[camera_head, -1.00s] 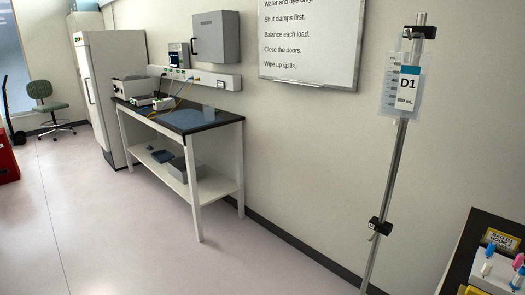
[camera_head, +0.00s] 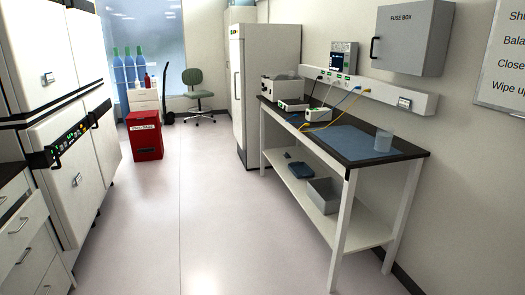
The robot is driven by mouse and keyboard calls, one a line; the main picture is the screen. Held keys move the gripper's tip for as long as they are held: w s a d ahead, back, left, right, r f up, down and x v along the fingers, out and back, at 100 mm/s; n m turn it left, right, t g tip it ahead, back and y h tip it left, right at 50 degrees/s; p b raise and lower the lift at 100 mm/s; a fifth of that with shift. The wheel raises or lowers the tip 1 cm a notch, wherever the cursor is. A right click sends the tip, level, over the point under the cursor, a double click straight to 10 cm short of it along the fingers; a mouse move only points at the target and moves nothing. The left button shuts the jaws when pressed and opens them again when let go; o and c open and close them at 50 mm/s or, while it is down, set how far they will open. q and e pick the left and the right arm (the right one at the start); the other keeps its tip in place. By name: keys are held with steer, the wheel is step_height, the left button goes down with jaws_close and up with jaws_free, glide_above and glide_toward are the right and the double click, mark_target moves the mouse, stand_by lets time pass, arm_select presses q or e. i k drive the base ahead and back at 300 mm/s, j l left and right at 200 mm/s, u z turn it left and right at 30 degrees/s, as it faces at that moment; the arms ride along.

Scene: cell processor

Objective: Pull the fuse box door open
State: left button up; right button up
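The fuse box (camera_head: 411,40) is a grey wall cabinet labelled "FUSE BOX", mounted on the right wall above the workbench. Its door is shut. A dark vertical handle (camera_head: 374,47) is on the left side of the door. Neither of my grippers shows in the head view.
A dark-topped workbench (camera_head: 401,153) stands below the fuse box, with devices, cables and a clear beaker (camera_head: 383,140). A white fridge (camera_head: 270,85) is behind it. White incubators (camera_head: 42,100) line the left side. A red bin (camera_head: 145,137) stands far back. The floor (camera_head: 190,220) between is clear.

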mark_target(402, 34)
steer(key=i+j, duration=0.15)
steer(key=i, duration=2.1)
steer(key=i+z, duration=0.35)
steer(key=i, duration=0.2)
steer(key=i+j+z, duration=0.1)
steer(key=i+z, duration=0.25)
steer(key=i, duration=0.25)
